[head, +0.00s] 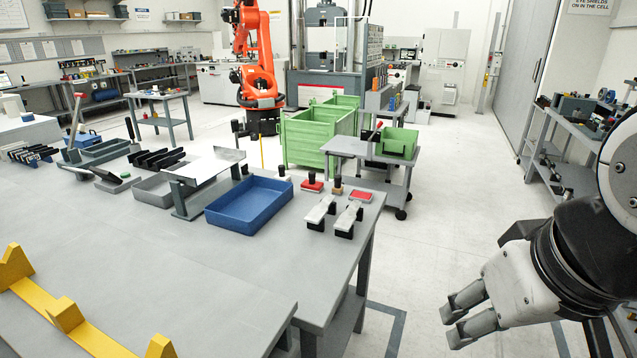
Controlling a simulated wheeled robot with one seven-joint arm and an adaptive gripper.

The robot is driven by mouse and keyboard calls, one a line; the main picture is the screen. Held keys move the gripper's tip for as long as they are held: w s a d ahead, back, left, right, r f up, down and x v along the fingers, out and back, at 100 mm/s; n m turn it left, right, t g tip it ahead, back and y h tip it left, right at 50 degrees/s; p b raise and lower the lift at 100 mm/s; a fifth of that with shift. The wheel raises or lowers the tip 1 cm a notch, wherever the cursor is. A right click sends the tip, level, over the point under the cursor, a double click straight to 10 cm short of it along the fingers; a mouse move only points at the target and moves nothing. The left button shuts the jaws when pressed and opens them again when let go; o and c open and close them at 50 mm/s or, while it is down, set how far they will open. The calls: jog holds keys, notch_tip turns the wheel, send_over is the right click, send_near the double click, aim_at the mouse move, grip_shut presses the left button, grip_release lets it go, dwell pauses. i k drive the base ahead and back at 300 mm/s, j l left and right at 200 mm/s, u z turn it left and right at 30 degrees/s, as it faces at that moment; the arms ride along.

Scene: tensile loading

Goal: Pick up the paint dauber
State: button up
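I cannot tell for sure which piece is the paint dauber. Several small upright pieces stand along the far right edge of the grey table, right of the blue tray. They are a small white piece with a dark top (283,173), a red-based piece with a dark knob (312,182) and a small brown piece with a dark top (337,186). My gripper (449,327) is at the lower right, off the table and well apart from these pieces. Its two grey fingers are apart, with nothing visible between them.
The blue tray (249,204) sits on the grey table (150,270). A red flat pad (361,196) and two pale pieces with black blocks (320,209) (348,217) lie near the table's right corner. A cart (372,152) with a green bin (396,144) stands behind. The floor at right is clear.

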aim_at(337, 190)
jog(key=i+l+u, duration=0.3)
jog(key=u, duration=0.2)
jog(key=i+l+u, duration=0.2)
jog(key=l+u, duration=0.15)
jog(key=u, duration=0.15)
jog(key=i+l, duration=0.15)
jog(key=l, duration=0.2)
jog(key=i+l+u, duration=0.1)
jog(key=l, duration=0.3)
jog(key=i+l, duration=0.2)
jog(key=l, duration=0.15)
jog(key=i+l, duration=0.15)
jog(key=l, duration=0.25)
jog(key=i+l+u, duration=0.1)
jog(key=l, duration=0.3)
jog(key=i+l, duration=0.15)
jog(key=l, duration=0.2)
jog(key=i+l+u, duration=0.1)
jog(key=l, duration=0.3)
jog(key=i+l, duration=0.15)
jog(key=l, duration=0.25)
